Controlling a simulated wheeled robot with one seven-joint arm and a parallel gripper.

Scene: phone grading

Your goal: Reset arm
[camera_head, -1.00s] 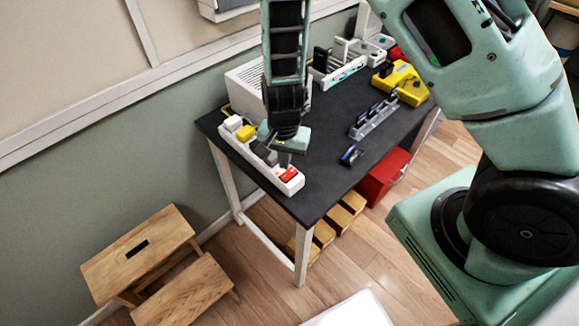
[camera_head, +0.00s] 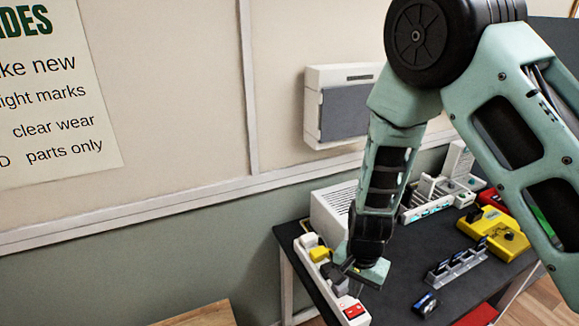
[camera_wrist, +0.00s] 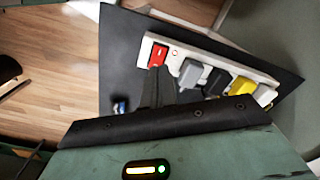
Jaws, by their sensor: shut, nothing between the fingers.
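My gripper (camera_head: 355,285) is at the near left end of the dark table (camera_head: 395,290), over or beside a white power strip (camera_head: 344,300). Its fingers are together with nothing between them. In the wrist view the shut fingers (camera_wrist: 158,88) point at the strip's red switch (camera_wrist: 158,54); I cannot tell whether they touch it. The strip (camera_wrist: 176,50) carries grey, black, yellow and white plugs. My arm is bent, with the forearm reaching down to the table. The gripper hides part of the strip in the head view.
A white louvred box (camera_head: 332,215) stands close behind the gripper. A grey slotted rack (camera_head: 456,266), a yellow device (camera_head: 492,232) and a small dark blue item (camera_head: 425,304) are on the table. A white wall box (camera_head: 340,105) hangs above. A wooden stool (camera_head: 205,316) is at lower left.

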